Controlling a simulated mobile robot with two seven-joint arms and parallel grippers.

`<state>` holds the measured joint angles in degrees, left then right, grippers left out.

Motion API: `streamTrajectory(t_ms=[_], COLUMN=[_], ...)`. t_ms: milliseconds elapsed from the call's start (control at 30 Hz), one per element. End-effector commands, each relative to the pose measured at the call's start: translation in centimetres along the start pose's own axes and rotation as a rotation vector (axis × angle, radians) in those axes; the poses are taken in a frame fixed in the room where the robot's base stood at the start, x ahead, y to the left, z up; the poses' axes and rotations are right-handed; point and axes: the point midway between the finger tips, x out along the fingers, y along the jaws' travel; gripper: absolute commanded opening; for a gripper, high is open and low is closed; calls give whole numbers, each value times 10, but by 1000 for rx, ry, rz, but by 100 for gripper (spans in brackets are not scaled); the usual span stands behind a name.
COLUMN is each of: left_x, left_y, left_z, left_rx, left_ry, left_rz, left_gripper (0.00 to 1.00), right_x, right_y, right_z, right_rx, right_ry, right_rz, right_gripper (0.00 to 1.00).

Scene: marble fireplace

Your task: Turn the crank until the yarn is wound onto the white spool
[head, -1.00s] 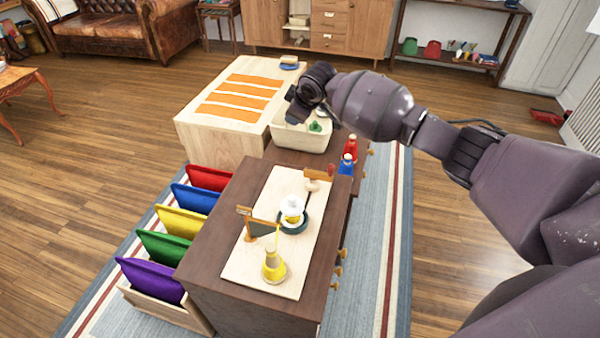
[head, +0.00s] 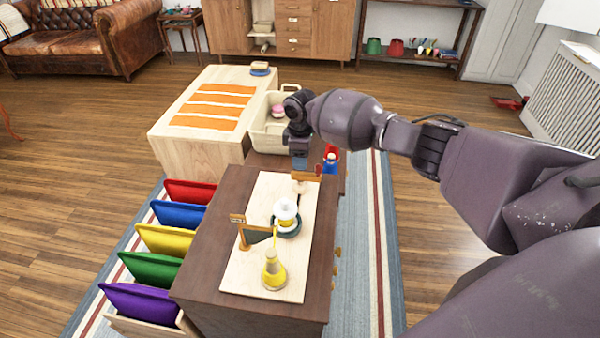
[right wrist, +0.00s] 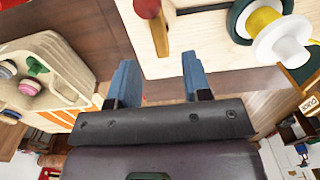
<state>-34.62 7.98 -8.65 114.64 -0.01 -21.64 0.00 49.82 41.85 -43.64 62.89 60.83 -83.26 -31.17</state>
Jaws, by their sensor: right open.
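The white spool (head: 286,208) stands upright on a dark green base on the pale wooden board (head: 240,280); yellow shows around its core in the right wrist view (right wrist: 284,42). A yellow yarn cone (head: 273,272) stands at the board's near end, with a strand rising toward the wooden guide post (head: 242,232). The crank, an orange-brown piece with a red knob (head: 306,176), is at the board's far end; it also shows in the right wrist view (right wrist: 157,30). My right gripper (head: 299,163) is open and empty, just above and beyond the crank, its blue fingers (right wrist: 160,78) apart from it. My left gripper is out of view.
A cream bin (head: 262,133) with small items stands behind the board, beside the pale table with orange strips (head: 190,128). Red and blue bottles (head: 331,160) stand right of the crank. Colored panels (head: 172,240) line the left side.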

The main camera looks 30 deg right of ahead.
Motion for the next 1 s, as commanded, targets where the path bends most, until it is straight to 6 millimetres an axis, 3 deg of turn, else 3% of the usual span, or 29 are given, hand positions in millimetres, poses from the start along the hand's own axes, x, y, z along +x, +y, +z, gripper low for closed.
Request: streamTrajectory(t_ms=[100, 300, 767, 833, 1000], left_x=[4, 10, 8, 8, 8], left_y=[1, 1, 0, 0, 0], left_z=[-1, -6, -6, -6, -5], left_rx=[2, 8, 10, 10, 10], left_ry=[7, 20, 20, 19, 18], left_rz=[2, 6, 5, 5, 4], left_gripper=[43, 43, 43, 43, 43], right_x=[25, 49, 58, 58, 58], right_y=[0, 0, 0, 0, 0], right_z=[1, 0, 0, 0, 0], right_rx=[1, 1, 1, 1, 1], right_ry=[-3, -1, 1, 1, 1], right_rz=[-3, -1, 2, 2, 2], right_gripper=[45, 45, 45, 39, 12])
